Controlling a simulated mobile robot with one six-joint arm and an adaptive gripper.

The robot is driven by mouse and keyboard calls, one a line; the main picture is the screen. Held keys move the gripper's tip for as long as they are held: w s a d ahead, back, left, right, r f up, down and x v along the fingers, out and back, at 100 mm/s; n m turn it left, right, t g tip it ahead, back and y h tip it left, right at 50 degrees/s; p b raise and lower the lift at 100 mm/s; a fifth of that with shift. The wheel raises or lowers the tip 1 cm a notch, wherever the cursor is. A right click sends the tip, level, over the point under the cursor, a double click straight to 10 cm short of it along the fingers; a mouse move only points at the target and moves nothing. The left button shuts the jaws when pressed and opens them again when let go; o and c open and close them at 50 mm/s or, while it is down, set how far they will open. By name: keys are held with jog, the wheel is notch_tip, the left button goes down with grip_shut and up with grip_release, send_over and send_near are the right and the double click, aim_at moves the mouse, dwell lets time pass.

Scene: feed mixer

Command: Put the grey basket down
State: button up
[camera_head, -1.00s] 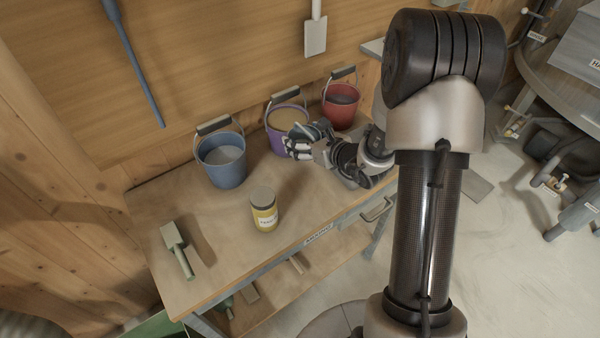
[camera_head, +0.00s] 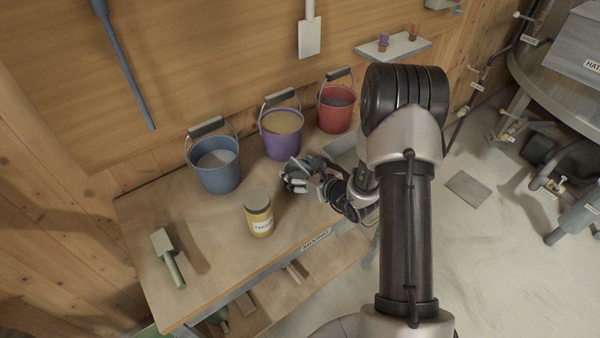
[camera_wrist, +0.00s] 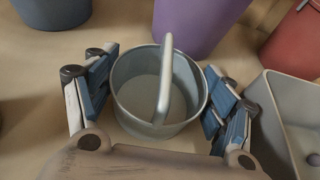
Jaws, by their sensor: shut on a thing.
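The grey basket (camera_wrist: 150,130), a small round pail with an arched handle, sits between the blue-padded fingers of my gripper (camera_wrist: 161,66) in the wrist view. A finger lies along each side of it, and it looks empty. In the head view my gripper (camera_head: 298,178) is over the right part of the wooden workbench (camera_head: 200,230), in front of the purple bucket. The basket is mostly hidden there by the gripper. I cannot tell whether its bottom touches the bench.
Blue (camera_head: 219,178), purple (camera_head: 284,146) and red (camera_head: 336,116) buckets stand along the bench's back. A grey open box (camera_wrist: 292,135) is close on the right. Bench between jar and scoop is clear.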

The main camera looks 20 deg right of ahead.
jog(key=shift+f, duration=0.2)
jog(key=o, duration=1.4)
jog(key=shift+r, duration=0.15)
